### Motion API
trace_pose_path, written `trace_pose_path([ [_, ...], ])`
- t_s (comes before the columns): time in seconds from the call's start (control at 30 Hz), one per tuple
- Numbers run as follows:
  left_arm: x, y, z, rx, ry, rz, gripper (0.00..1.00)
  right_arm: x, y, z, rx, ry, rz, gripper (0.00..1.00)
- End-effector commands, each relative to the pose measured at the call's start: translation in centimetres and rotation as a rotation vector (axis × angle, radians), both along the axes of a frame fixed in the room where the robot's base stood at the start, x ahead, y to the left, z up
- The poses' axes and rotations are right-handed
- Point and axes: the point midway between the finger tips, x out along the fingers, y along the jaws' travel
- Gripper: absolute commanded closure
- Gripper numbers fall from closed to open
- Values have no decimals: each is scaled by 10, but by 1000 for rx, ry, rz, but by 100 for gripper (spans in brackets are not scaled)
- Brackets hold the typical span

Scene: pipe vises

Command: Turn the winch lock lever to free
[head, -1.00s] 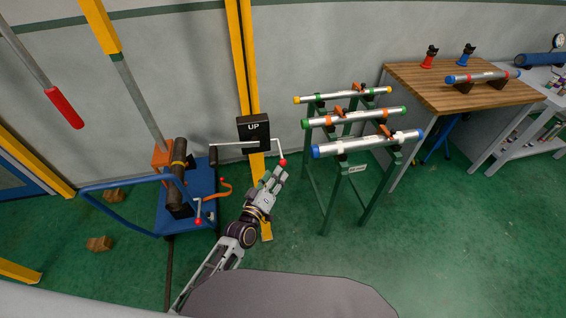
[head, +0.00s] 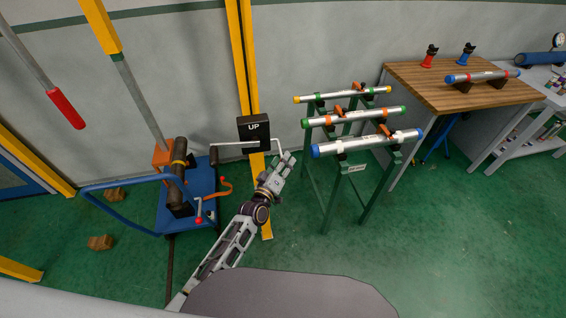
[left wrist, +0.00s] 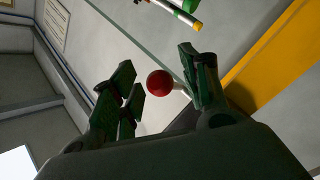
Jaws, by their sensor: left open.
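The black winch box (head: 254,130) marked UP is on the yellow post. A pale crank rod (head: 236,144) runs across it and bends down at the right. My left gripper (head: 283,161) is at that bent end, and the rod's red knob is hidden behind it in the head view. In the left wrist view the red knob (left wrist: 159,83) lies between the spread fingers of the left gripper (left wrist: 157,63), with clear gaps on both sides. I cannot tell which part is the lock lever. My right gripper is not in view.
A blue cart (head: 204,178) with a dark pipe and a red-tipped lever (head: 199,218) stands left of the post. A green rack (head: 369,195) with capped pipes stands to the right. A wooden bench (head: 440,88) is farther right. The green floor at front right is clear.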

Motion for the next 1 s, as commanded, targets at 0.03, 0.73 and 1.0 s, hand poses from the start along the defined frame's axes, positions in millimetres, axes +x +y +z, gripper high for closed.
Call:
trace_pose_path([
  [0.03,1,-1,0,0,0,0,55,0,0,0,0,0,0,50],
  [0.73,2,-1,0,0,0,0,100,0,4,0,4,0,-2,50],
  [1.0,2,0,0,1,0,0,100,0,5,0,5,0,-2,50],
])
